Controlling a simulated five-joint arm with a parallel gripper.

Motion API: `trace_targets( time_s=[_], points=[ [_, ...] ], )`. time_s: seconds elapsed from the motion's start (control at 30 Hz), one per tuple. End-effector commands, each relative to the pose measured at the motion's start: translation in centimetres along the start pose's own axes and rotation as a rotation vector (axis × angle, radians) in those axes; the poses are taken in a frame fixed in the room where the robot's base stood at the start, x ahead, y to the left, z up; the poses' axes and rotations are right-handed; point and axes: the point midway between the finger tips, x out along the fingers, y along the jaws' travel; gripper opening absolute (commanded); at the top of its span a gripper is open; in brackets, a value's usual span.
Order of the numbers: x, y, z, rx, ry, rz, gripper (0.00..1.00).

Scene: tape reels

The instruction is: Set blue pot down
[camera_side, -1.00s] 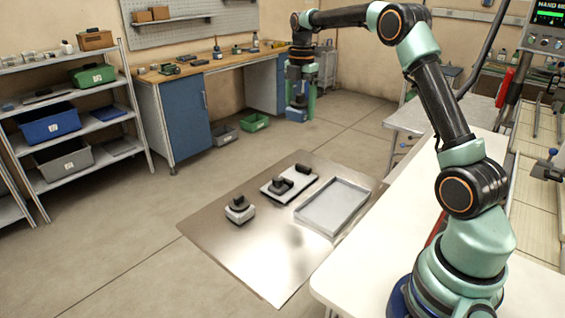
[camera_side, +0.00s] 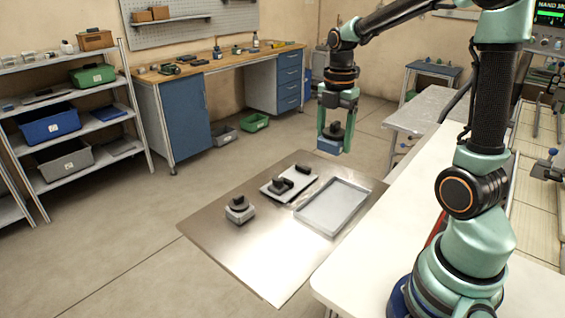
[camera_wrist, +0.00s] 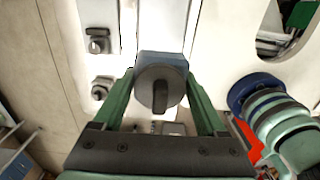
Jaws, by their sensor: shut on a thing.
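My gripper (camera_side: 336,135) is shut on the blue pot (camera_side: 329,146) and holds it upright in the air, beyond and above the back of the tray in the side view. The blue pot has a blocky blue body and a dark round top with a bar-shaped knob. In the wrist view the pot (camera_wrist: 160,62) sits between the green fingers of my gripper (camera_wrist: 160,90). The grey tray (camera_side: 320,228) lies empty on the metal sheet (camera_side: 225,245). The pot is clear of both.
A grey pot (camera_side: 239,212) with a dark knob stands on the sheet's left. A pale plate (camera_side: 271,190) with dark knobbed parts lies beside the tray. A white table (camera_side: 370,255) is at right. The front of the sheet is bare.

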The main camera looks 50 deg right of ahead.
Motion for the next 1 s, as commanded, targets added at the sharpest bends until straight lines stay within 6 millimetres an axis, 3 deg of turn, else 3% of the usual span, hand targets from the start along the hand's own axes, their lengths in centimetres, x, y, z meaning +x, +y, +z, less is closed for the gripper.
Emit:
trace_targets(
  time_s=[0.6, 1.0],
  points=[
    [13.6, -0.2, -0.1, 0.0, 0.002, -0.006, 0.0],
    [17.4, -0.1, -0.1, 0.0, 0.002, -0.005, 0.0]
  ],
)
